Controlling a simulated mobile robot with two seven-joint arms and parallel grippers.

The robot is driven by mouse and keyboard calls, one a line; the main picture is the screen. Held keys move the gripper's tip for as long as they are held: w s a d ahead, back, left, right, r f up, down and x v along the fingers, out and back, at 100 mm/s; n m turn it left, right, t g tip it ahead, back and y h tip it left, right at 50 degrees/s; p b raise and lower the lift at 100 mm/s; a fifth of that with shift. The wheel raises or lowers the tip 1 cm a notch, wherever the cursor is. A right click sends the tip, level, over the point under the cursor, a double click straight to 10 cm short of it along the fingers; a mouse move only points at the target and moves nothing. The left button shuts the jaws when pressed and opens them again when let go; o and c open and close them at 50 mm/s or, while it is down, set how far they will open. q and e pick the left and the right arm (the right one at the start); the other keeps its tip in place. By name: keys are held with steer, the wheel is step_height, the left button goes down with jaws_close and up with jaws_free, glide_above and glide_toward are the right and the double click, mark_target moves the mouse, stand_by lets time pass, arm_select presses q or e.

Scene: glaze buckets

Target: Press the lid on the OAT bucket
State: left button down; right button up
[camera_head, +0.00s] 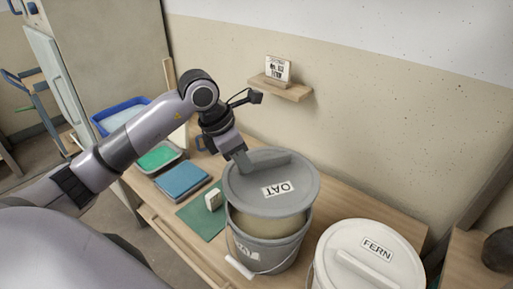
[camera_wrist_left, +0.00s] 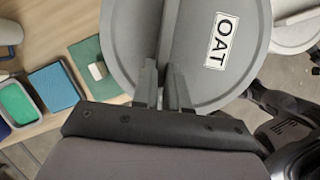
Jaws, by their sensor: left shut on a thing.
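The grey OAT lid (camera_head: 300,195) is held above the grey OAT bucket (camera_head: 282,258), with a gap between them where pale glaze shows at the mouth. My left gripper (camera_head: 243,160) is shut on the raised bar handle of the lid, near one end of it. In the left wrist view the lid (camera_wrist_left: 125,45) fills the upper middle, with its OAT label to the right of the fingers (camera_wrist_left: 163,78). The lid hides most of the bucket's rim. My right gripper does not show.
A white FERN bucket (camera_head: 345,240) with its lid on stands close at the right. A green mat (camera_head: 198,222) with a small white block (camera_head: 214,199), a blue stack (camera_head: 183,179) and a green tray (camera_head: 160,157) lie to the left. A small wall shelf (camera_head: 281,88) is behind.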

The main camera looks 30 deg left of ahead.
mark_target(239, 172)
arm_select(q)
steer(key=shift+w, duration=0.1)
steer(key=shift+f+b, duration=0.45)
steer(key=shift+f, duration=0.1)
step_height(239, 172, down, 4)
steer(key=b, duration=0.3)
steer(key=shift+f+b, duration=0.45)
steer(key=shift+f, duration=0.1)
steer(key=shift+f+b, duration=0.85)
steer(key=shift+b, duration=0.2)
stand_by(1.5)
steer(key=c, duration=0.6)
jaws_free()
